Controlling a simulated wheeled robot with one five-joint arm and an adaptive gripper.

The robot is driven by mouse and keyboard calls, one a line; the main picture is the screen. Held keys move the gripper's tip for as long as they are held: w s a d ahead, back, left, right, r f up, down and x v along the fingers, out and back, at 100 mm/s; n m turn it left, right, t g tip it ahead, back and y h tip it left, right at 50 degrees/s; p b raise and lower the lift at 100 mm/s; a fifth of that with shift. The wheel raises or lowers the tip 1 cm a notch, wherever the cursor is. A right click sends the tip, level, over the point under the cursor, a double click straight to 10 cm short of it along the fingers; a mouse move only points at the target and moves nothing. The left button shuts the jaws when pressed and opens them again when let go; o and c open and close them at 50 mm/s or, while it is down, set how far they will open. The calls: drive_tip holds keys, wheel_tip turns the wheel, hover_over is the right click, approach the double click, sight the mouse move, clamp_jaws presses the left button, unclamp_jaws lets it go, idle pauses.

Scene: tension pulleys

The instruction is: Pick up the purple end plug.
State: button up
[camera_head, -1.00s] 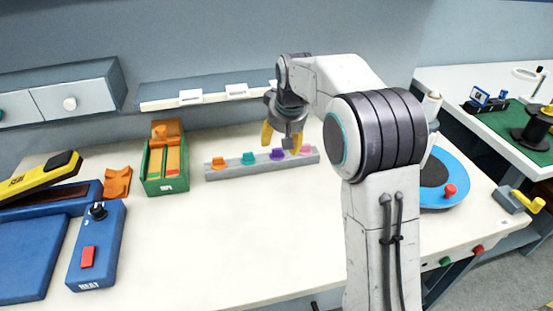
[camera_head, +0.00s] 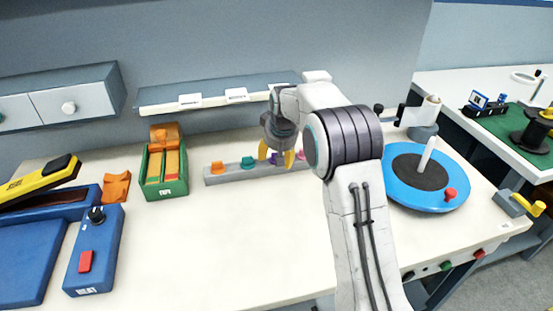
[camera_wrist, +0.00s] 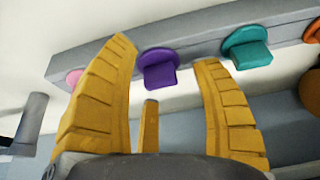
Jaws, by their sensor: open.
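The purple end plug (camera_wrist: 158,68) sits in the grey rack, between the pink plug (camera_wrist: 74,77) and the teal plug (camera_wrist: 247,47) in the wrist view. In the head view the purple plug (camera_head: 274,158) is partly hidden behind my gripper (camera_head: 276,166). My gripper is open and empty. In the wrist view its yellow fingers (camera_wrist: 170,65) stand apart, with the purple plug showing between their tips. I cannot tell how far the tips are from the plug, and no touch is visible.
The grey rack (camera_head: 218,178) also holds an orange plug (camera_head: 218,167) at its left end. A green box (camera_head: 165,186) stands left of the rack, and a blue turntable (camera_head: 432,202) stands to the right. The middle of the table (camera_head: 220,240) is clear.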

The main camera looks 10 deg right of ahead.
drive_tip(key=shift+f, duration=0.1)
drive_tip(key=c, duration=1.1)
